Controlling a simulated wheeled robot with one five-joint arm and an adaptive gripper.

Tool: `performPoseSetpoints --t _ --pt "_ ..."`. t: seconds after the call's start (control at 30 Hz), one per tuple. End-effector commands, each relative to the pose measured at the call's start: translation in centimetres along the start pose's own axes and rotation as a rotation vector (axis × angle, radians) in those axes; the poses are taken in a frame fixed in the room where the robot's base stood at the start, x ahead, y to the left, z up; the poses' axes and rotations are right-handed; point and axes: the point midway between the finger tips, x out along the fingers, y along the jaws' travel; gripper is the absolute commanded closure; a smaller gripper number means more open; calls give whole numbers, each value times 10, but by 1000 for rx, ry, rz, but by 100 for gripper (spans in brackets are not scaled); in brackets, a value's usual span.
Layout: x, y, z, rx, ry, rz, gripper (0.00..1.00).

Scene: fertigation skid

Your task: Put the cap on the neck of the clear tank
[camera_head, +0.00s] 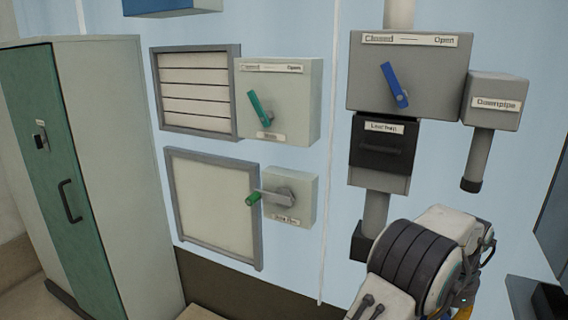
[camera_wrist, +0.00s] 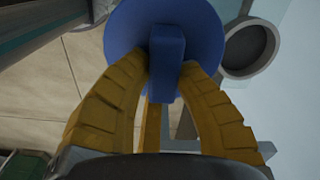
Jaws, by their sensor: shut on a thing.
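The blue cap (camera_wrist: 125,30) is a round disc with an upright block-shaped grip, at the top middle of the wrist view. My gripper (camera_wrist: 166,82) has its yellow fingers shut on that grip, one on each side. The cap is held off the floor, and its underside is hidden. No clear tank can be made out in the head view, where the cap is hidden too.
In the head view a green-doored cabinet (camera_head: 45,150) stands left. Wall boxes with a teal lever (camera_head: 260,107), a green-tipped lever (camera_head: 265,197) and a blue lever (camera_head: 394,85) are ahead. A downpipe (camera_head: 478,155) hangs right. Tiled floor (camera_wrist: 105,90) shows in the wrist view.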

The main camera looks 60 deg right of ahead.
Motion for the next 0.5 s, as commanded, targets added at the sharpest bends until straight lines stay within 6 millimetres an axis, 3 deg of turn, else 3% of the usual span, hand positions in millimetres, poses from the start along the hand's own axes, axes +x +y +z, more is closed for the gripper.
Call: performPoseSetpoints --t 0.2,0.5 --pt "4 -4 -4 -319 0 0 100" --pt "13 -5 -2 -596 -1 1 100"
